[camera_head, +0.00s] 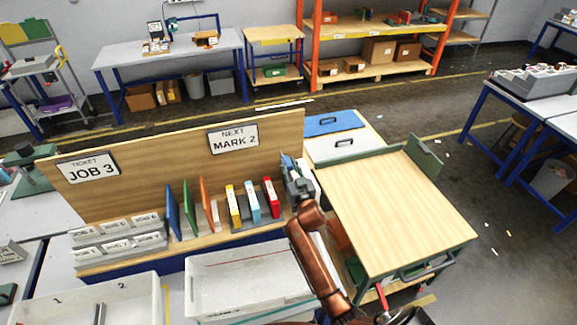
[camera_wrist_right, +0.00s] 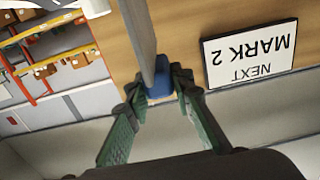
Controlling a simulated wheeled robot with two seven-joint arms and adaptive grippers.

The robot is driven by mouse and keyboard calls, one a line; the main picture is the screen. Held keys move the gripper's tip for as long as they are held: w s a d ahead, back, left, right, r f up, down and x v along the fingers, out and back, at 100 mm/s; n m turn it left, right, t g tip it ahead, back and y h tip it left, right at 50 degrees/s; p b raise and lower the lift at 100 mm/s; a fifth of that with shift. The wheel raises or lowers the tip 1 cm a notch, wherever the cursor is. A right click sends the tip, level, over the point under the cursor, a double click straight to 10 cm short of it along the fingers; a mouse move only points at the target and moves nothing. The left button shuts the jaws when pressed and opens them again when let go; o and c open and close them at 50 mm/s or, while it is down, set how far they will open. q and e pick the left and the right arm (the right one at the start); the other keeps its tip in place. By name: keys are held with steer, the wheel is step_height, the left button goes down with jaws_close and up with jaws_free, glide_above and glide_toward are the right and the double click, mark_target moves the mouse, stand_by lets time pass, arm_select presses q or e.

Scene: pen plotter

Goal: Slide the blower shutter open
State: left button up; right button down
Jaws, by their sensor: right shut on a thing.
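My right gripper (camera_head: 289,163) is at the right end of the upright wooden board. In the right wrist view its two green-padded fingers (camera_wrist_right: 158,92) are closed around a small blue piece (camera_wrist_right: 159,81). The blue piece sits at the end of a grey upright strip (camera_wrist_right: 140,32) beside the board; it may be the shutter's handle. A white part (camera_head: 307,182) shows just behind the gripper in the head view, partly hidden; I cannot tell whether it belongs to the blower. How far the shutter is open cannot be told. My left gripper is not in view.
The wooden board (camera_head: 130,150) carries job signs and stands behind a row of coloured upright pieces. A white bin (camera_head: 215,262) is in front. A wood-topped cart (camera_head: 395,215) stands close to the right of my arm. Open floor lies behind.

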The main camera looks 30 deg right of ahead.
steer(key=c, duration=1.7)
jaws_free()
steer(key=shift+f, duration=0.1)
steer(key=v, duration=1.2)
steer(key=shift+s+f, duration=0.1)
